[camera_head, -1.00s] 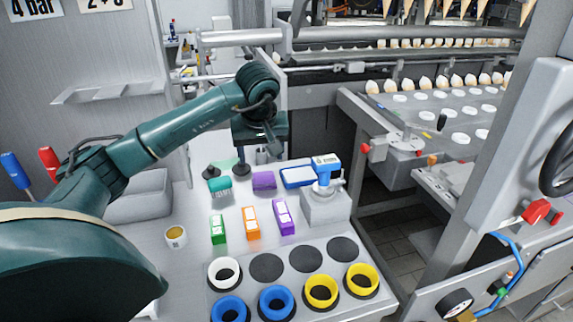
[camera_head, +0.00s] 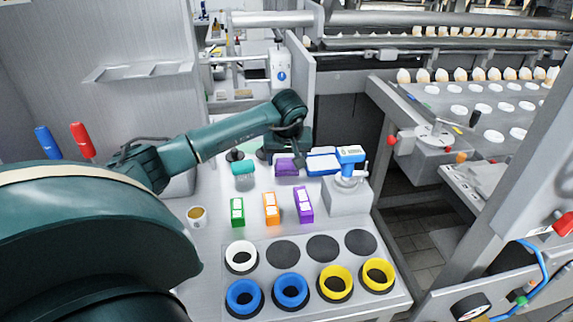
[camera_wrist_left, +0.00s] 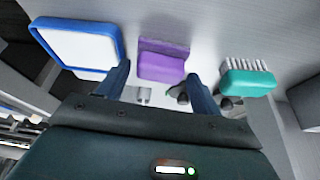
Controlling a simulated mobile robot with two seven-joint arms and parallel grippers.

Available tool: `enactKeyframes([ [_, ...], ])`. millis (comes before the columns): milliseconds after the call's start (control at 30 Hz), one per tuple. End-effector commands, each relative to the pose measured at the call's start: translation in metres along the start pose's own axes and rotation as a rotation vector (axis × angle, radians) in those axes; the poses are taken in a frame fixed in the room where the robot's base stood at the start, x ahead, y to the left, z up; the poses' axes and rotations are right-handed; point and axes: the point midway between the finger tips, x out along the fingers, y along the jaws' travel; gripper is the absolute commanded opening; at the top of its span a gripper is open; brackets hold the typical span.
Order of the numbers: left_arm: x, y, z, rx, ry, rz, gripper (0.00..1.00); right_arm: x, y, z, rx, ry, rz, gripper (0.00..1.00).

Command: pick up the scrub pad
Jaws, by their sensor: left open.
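The scrub pad (camera_head: 286,168) is a purple block at the back of the grey worktop. It also shows in the left wrist view (camera_wrist_left: 162,62), with a darker purple strip along one side. My left gripper (camera_wrist_left: 158,78) is open, and the pad lies just beyond and between its two fingertips, with nothing held. In the head view the left gripper hangs over the back of the worktop, above the pad, and partly hides that area. My right gripper is not in view.
A teal brush (camera_wrist_left: 248,82) lies to one side of the pad and a blue-rimmed white tray (camera_wrist_left: 85,47) to the other. Green, orange and purple boxes (camera_head: 303,205) stand nearer, with a cup (camera_head: 197,216) at left and coloured rings (camera_head: 291,290) in front.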

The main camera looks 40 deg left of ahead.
Motion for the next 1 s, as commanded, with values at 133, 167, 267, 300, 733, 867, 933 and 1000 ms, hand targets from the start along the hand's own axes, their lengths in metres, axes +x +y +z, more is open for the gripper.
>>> enactKeyframes([
  [133, 0.017, 0.0, 0.0, -0.001, -0.002, 0.001, 0.65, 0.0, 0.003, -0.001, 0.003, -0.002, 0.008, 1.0],
  [167, 0.018, 0.0, 0.0, 0.0, -0.001, 0.001, 0.65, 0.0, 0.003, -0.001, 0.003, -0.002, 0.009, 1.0],
  [267, 0.02, 0.0, 0.0, 0.001, 0.001, 0.001, 0.65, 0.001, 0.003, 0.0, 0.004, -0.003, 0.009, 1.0],
  [300, 0.02, 0.0, 0.0, 0.001, 0.001, 0.001, 0.65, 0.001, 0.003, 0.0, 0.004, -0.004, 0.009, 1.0],
  [733, 0.019, 0.0, 0.0, 0.001, 0.001, 0.001, 0.38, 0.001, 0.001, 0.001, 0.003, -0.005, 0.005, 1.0],
  [867, 0.019, 0.0, -0.001, 0.0, 0.001, 0.001, 0.37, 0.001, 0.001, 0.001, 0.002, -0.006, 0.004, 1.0],
  [933, 0.019, 0.0, -0.001, 0.0, 0.001, 0.001, 0.37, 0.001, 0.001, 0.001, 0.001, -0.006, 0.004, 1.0],
  [1000, 0.017, 0.0, -0.002, 0.0, 0.002, 0.002, 0.37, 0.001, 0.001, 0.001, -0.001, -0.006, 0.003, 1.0],
])
